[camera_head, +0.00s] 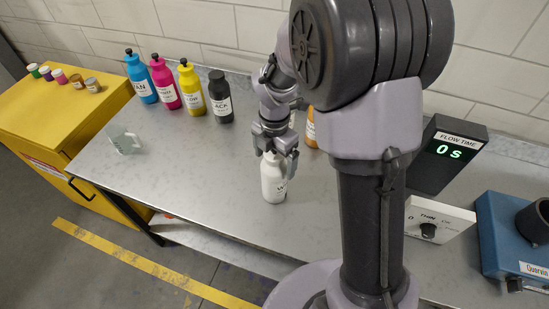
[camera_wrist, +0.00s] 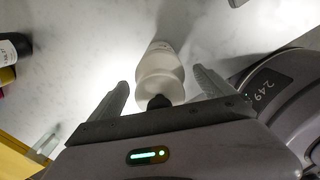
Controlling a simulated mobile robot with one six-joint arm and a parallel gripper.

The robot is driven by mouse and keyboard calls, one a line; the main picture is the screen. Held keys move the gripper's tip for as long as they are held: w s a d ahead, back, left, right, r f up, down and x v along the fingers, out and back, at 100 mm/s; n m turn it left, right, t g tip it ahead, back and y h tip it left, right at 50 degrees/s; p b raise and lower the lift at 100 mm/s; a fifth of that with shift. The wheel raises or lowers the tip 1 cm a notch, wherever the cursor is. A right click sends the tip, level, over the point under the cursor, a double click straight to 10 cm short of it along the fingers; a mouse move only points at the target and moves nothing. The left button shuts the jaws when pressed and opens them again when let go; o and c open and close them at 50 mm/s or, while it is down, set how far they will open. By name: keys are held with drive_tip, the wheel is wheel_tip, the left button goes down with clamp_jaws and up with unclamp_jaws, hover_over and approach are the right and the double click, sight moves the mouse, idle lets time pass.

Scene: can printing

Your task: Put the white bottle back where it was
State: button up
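The white bottle (camera_head: 273,182) stands upright on the grey table, near its front edge. My gripper (camera_head: 275,152) is directly above it, pointing down, with its fingers around the bottle's top. In the wrist view the white bottle (camera_wrist: 161,72) lies between the two fingers of my gripper (camera_wrist: 165,88), with a visible gap on each side, so the gripper is open. The bottle's dark cap (camera_wrist: 159,102) shows close to the gripper's palm. In the head view the fingers hide the cap.
Blue (camera_head: 141,78), magenta (camera_head: 165,82), yellow (camera_head: 191,90) and black (camera_head: 220,97) bottles stand in a row at the back left. An orange bottle (camera_head: 310,126) is partly hidden behind my arm. A clear beaker (camera_head: 124,143) stands left. A flow timer (camera_head: 447,155) is at right.

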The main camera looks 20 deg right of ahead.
wheel_tip(320, 180, up, 12)
drive_tip(key=p, duration=0.3)
drive_tip(key=shift+r+p, duration=0.15)
drive_tip(key=shift+p, duration=0.25)
drive_tip(key=s+a+r+m+t+y, duration=0.15)
drive_tip(key=s+r+m, duration=0.35)
drive_tip(key=m, duration=0.5)
drive_tip(key=s+a+r+m+t, duration=0.1)
drive_tip(key=s+r+m+t, duration=0.1)
drive_tip(key=s+m, duration=0.65)
drive_tip(key=s+a+r+m+t+y, duration=0.15)
drive_tip(key=s+r+m, duration=0.35)
drive_tip(key=m, duration=0.5)
wheel_tip(320, 180, down, 19)
drive_tip(key=h+b, duration=0.1)
drive_tip(key=b, duration=1.6)
drive_tip(key=shift+s+r+t+b, duration=0.2)
drive_tip(key=shift+s+t+b, duration=0.05)
drive_tip(key=shift+t+b, duration=0.15)
